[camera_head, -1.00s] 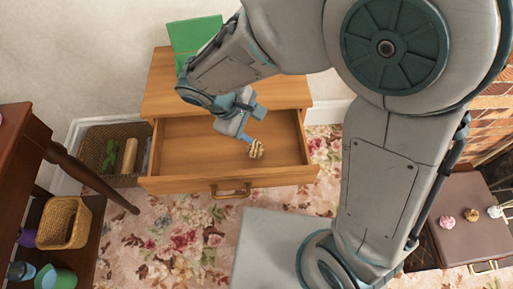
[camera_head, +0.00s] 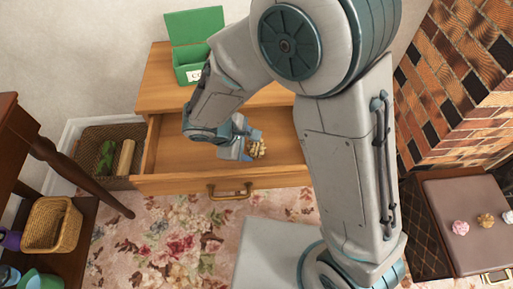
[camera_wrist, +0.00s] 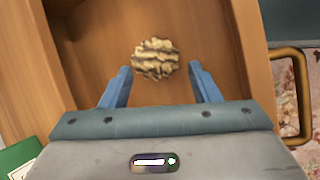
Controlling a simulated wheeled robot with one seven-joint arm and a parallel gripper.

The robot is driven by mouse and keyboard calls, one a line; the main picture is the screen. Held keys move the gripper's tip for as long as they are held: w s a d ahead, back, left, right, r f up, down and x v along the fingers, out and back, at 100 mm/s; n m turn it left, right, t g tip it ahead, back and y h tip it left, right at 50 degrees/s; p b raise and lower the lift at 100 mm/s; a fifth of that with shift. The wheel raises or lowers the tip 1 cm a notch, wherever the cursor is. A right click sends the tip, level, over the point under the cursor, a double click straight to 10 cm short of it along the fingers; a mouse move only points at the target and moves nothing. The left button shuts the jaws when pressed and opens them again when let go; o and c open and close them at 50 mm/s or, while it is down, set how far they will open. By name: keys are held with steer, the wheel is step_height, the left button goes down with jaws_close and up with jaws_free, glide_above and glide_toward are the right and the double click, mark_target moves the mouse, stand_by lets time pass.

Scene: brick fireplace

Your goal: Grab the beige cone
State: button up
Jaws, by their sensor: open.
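The beige cone (camera_head: 257,149), with dark-edged ridged scales, lies on the floor of the open wooden drawer (camera_head: 185,155). In the wrist view the cone (camera_wrist: 156,59) sits between and just ahead of my two blue fingertips. My gripper (camera_wrist: 160,69) is open and empty, with one finger to each side of the cone's near end. In the head view my gripper (camera_head: 248,150) reaches down into the drawer right beside the cone, partly hiding it. I cannot tell whether a finger touches it.
Drawer walls surround my gripper, with a metal handle (camera_head: 230,191) in front. A green box (camera_head: 190,63) with an open lid stands on the cabinet top. A wicker basket (camera_head: 87,170) stands left on the floor. A brown case (camera_head: 466,211) carries small flower-like things at right.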

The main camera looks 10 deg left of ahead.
mark_target(253, 145)
steer(key=b+x, duration=0.1)
steer(key=x, duration=0.3)
steer(key=shift+w+d+f+b, duration=0.25)
steer(key=shift+b, duration=0.1)
steer(key=c, duration=0.7)
steer(key=shift+c, duration=0.2)
steer(key=shift+r, duration=0.1)
